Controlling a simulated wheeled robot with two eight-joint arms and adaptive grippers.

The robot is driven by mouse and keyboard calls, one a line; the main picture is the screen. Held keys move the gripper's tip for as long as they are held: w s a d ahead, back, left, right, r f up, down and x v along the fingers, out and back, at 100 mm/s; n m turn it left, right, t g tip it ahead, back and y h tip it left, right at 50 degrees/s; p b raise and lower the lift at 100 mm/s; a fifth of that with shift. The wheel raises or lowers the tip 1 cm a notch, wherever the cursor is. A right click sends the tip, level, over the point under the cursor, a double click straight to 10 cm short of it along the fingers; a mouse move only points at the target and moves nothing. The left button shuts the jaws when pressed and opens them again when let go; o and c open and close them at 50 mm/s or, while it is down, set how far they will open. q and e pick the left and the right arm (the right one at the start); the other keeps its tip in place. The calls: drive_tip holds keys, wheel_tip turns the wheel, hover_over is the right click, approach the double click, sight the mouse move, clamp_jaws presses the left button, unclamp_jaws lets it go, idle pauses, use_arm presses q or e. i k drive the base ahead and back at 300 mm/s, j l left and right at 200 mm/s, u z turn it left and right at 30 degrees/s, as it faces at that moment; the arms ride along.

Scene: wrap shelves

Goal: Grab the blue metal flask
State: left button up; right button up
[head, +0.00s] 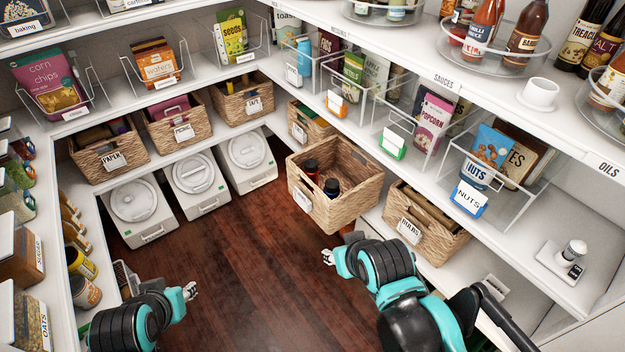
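A wicker basket (358,208) juts out from the right-hand shelves, over the floor. Two bottle-like items stand inside it. One has a dark cap and a red body (311,170); the other, dark with some blue (331,188), looks like the blue flask, but only its top shows. The basket walls hide the lower parts. My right gripper (327,257) is below and in front of the basket, apart from it, and holds nothing visible. My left gripper (191,291) is over the floor at lower left, empty. The fingers are too small to judge their opening.
A light blue bottle (304,58) stands in a clear bin on the upper right shelf. Another wicker basket (425,240) sits right of the pulled-out one. White lidded bins (195,182) line the back floor. The wooden floor (240,245) is clear between my arms.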

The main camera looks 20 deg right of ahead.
sight(331, 197)
drive_tip(key=i+l, duration=0.35)
drive_tip(key=l+z, duration=0.1)
drive_tip(key=z, duration=0.3)
drive_tip(key=i+z, duration=0.1)
drive_tip(key=z, duration=0.3)
drive_tip(key=i+z, duration=0.1)
drive_tip(key=z, duration=0.3)
drive_tip(key=i+l+z, duration=0.1)
drive_tip(key=z, duration=0.3)
